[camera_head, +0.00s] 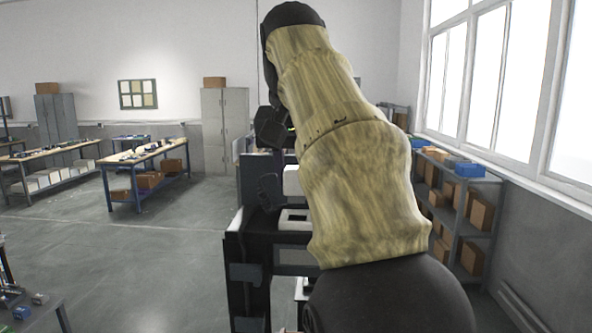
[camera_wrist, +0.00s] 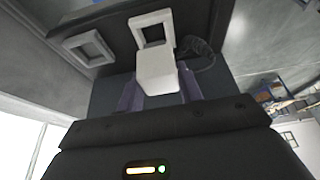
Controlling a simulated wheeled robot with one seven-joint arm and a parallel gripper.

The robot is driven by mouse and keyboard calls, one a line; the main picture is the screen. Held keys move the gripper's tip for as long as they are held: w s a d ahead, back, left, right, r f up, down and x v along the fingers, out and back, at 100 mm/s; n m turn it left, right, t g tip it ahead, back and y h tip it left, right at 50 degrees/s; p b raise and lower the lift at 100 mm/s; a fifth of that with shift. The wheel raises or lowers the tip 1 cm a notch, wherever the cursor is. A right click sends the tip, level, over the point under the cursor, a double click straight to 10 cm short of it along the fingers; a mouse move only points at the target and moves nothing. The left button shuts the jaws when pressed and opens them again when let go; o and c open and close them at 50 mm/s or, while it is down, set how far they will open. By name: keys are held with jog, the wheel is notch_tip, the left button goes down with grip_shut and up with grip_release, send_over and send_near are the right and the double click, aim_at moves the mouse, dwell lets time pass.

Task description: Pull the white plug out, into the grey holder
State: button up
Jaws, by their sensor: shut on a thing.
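In the wrist view my gripper (camera_wrist: 160,90) is shut on the white plug (camera_wrist: 157,72), one purple-grey finger on each side. Just beyond the plug is a pale square frame (camera_wrist: 170,24) with a dark opening that shows empty; the plug overlaps its near edge, and I cannot tell whether they touch. A second, greyer square frame (camera_wrist: 72,45) lies to the left, also with a dark opening. I cannot tell for certain which frame is the grey holder. In the head view a white block (camera_head: 291,182), likely the plug, shows beside my arm, which hides the fingers.
A dark cable (camera_wrist: 203,52) loops right of the plug in the wrist view. The frames sit on a dark stand (camera_head: 245,262). Shelves with boxes (camera_head: 470,215) stand at the right under the windows. Workbenches (camera_head: 145,158) stand far left, with open floor between.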

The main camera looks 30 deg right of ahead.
jog(key=shift+s+d+p, duration=0.2)
jog(key=shift+s+d, duration=0.8)
jog(key=shift+d, duration=0.45)
jog(key=shift+s+d+p, duration=0.25)
jog(key=shift+s+d, duration=0.7)
jog(key=shift+d, duration=0.55)
jog(key=shift+s+d+p, duration=0.2)
jog(key=shift+s+d, duration=0.8)
jog(key=shift+d, duration=0.45)
jog(key=shift+p, duration=0.45)
jog(key=shift+f+b, duration=1.55)
jog(key=shift+f, duration=0.35)
dwell(0.8)
jog(key=o, duration=1)
